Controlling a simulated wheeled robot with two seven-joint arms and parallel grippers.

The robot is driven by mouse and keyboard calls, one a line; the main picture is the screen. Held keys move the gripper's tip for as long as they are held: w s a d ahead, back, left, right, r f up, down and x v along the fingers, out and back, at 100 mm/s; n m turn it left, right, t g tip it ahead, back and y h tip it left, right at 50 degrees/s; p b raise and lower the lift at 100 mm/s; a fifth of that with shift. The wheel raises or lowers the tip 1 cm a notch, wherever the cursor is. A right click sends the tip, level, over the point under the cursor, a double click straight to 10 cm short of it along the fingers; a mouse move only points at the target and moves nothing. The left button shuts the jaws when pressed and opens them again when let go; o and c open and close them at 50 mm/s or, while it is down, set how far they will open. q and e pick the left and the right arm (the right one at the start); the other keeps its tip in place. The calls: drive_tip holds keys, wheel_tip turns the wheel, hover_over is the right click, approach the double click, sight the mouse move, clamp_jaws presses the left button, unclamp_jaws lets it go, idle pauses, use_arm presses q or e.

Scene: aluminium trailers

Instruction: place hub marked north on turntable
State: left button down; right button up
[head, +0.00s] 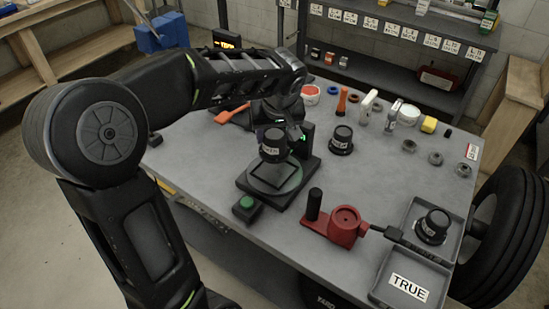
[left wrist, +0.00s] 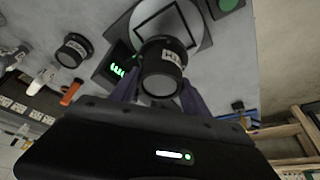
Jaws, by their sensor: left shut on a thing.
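My left gripper (head: 276,128) is shut on a black cylindrical hub (head: 271,147) with a white label; the lettering is too small to read for sure. The hub is upright over the far part of the turntable (head: 287,184), a grey disc with a square outline on a black base. I cannot tell whether it touches the disc. In the left wrist view the hub (left wrist: 161,70) sits between the two fingers (left wrist: 160,90), with the turntable (left wrist: 197,42) behind it. My right gripper is not in view.
A second labelled hub (head: 341,139) stands right of the turntable. A third (head: 434,224) stands in the grey tray (head: 414,207) by the "TRUE" sign. A green button box (head: 245,207) and red fixture (head: 345,226) flank the turntable's front. Small parts line the bench's back.

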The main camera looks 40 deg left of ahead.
sight(275, 152)
use_arm(q)
drive_tip(key=shift+w+f, duration=0.1)
drive_tip(key=shift+f, duration=1.5)
drive_tip(key=shift+f, duration=0.1)
drive_tip(key=shift+f+p, duration=0.3)
drive_tip(key=shift+f, duration=1.45)
drive_tip(key=shift+f+b, duration=0.25)
drive_tip(key=shift+b, duration=0.05)
drive_tip(key=c, duration=0.5)
unclamp_jaws()
drive_tip(key=shift+r, duration=0.15)
drive_tip(key=shift+s+d+r, duration=0.15)
drive_tip(key=shift+s+r, duration=0.05)
drive_tip(key=shift+r, duration=0.35)
drive_tip(key=v, duration=1.1)
